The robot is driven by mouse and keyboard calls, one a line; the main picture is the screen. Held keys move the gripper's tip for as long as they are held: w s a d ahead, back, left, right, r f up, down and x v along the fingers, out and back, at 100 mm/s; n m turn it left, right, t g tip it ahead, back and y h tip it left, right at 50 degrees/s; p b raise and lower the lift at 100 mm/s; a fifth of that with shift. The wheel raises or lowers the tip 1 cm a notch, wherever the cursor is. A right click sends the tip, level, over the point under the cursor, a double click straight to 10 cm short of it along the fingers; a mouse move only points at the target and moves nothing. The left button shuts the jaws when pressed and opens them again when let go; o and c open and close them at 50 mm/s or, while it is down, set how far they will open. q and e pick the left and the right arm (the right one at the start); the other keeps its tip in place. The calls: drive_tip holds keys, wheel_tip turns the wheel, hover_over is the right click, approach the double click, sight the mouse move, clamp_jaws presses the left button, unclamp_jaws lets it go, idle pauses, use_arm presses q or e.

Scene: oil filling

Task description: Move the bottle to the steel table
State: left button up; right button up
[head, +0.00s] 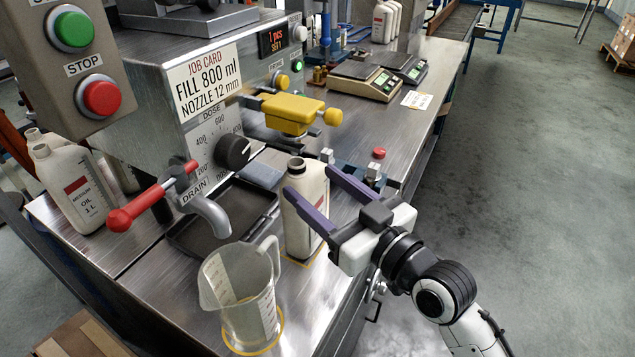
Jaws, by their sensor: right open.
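An open-topped white bottle (301,222) with a red-marked label stands upright on the steel table (311,321), near its right edge. It stands within a yellow outline. My right gripper (308,186) is open. Its two purple fingers reach leftward at the bottle, one in front of its upper part and one on the far side. I cannot tell whether either finger touches it. My left gripper is not in view.
A clear measuring jug (242,292) stands left of the bottle in a yellow ring. The filling machine (215,97) has a drain spout (209,216) and a red-handled lever (146,199) over a dark drip tray (181,236). Scales (362,80) stand farther back. Open floor lies right.

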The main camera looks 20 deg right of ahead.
drive_tip(key=shift+w, duration=0.3)
drive_tip(key=p+x, duration=0.1)
drive_tip(key=x, duration=0.9)
drive_tip(key=shift+s, duration=0.1)
clamp_jaws()
